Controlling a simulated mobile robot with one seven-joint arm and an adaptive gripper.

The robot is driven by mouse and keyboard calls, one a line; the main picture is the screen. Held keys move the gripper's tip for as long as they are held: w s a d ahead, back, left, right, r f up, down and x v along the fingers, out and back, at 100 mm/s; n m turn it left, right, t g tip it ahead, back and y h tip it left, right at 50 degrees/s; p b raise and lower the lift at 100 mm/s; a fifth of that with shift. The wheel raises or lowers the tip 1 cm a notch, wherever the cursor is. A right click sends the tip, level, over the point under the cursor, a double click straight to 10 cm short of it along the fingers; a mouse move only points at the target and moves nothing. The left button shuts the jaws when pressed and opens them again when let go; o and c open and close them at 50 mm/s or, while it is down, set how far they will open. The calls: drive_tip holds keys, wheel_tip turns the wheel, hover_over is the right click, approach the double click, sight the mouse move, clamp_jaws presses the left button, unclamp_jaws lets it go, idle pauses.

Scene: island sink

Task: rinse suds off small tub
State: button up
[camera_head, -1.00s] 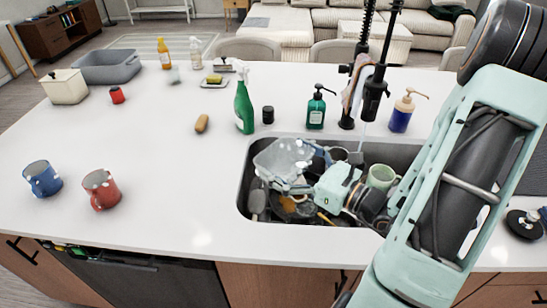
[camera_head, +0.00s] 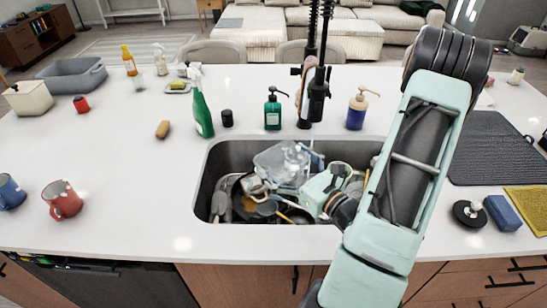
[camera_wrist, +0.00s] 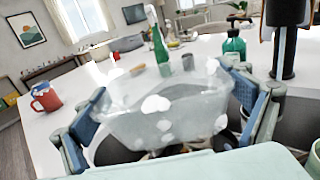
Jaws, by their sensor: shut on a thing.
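The small tub (camera_head: 276,166) is clear and see-through, with white suds on it. My gripper (camera_head: 292,182) is shut on it and holds it tilted in the sink, just left of the tap. In the wrist view the tub (camera_wrist: 150,118) sits between my two fingers (camera_wrist: 168,112), with several white suds patches on its side. The black tap (camera_head: 318,88) hangs over the sink (camera_head: 208,165), and a thin stream falls from it near the tub's right side. I cannot tell whether the water touches the tub.
A red mug (camera_head: 62,201) is at left; a dark drying mat (camera_head: 490,150) lies at right.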

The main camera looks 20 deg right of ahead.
sight(282, 148)
drive_tip(key=shift+d+f, duration=0.15)
drive_tip(key=shift+d, duration=0.15)
drive_tip(key=shift+d+f+b, duration=0.15)
drive_tip(key=shift+b, duration=0.5)
drive_tip(key=b, duration=0.3)
drive_tip(key=shift+w+d+f, duration=0.15)
drive_tip(key=shift+w+d, duration=0.2)
drive_tip(key=shift+w, duration=0.05)
drive_tip(key=b, duration=0.5)
drive_tip(key=shift+w+d+f, duration=0.1)
drive_tip(key=shift+w+d, duration=0.2)
drive_tip(key=shift+d, duration=0.1)
drive_tip(key=shift+w+d+b, duration=0.1)
drive_tip(key=shift+b, duration=0.35)
drive_tip(key=shift+w+d, duration=0.25)
drive_tip(key=shift+d, duration=0.05)
drive_tip(key=w+d+f, duration=0.2)
drive_tip(key=w+d, duration=0.4)
drive_tip(key=d, duration=0.2)
drive_tip(key=shift+w+b, duration=0.35)
drive_tip(key=shift+b, duration=0.1)
drive_tip(key=shift+s+d, duration=0.1)
drive_tip(key=shift+d, duration=0.05)
